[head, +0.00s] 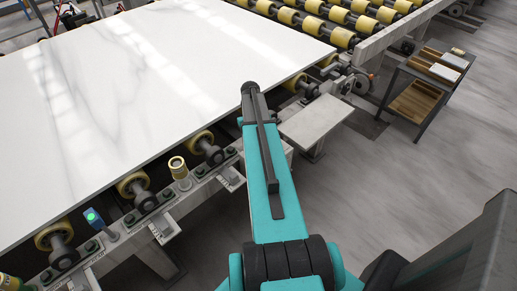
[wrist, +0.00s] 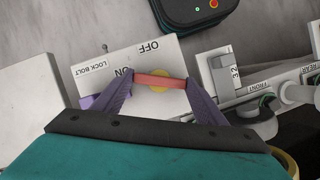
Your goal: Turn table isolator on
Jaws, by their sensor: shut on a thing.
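In the wrist view, a white isolator plate (wrist: 115,57) carries upside-down labels OFF, ON and LOCK BOLT. A red bar handle (wrist: 150,81) crosses a yellow disc (wrist: 158,87) on it. The handle lies roughly level in the picture, its left end beside the ON label and away from OFF. My gripper (wrist: 160,79) is shut on the red handle, one purple finger at each end. A lavender piece (wrist: 90,102) shows beside the left finger, below LOCK BOLT. In the head view my arm hides the gripper and the isolator.
A white slab (head: 130,90) lies on yellow-ringed rollers (head: 132,185). A grey shelf (head: 316,121) sticks out right of my arm. A tool cart (head: 425,85) stands farther right. A dark box with lights (wrist: 198,10) is above the plate.

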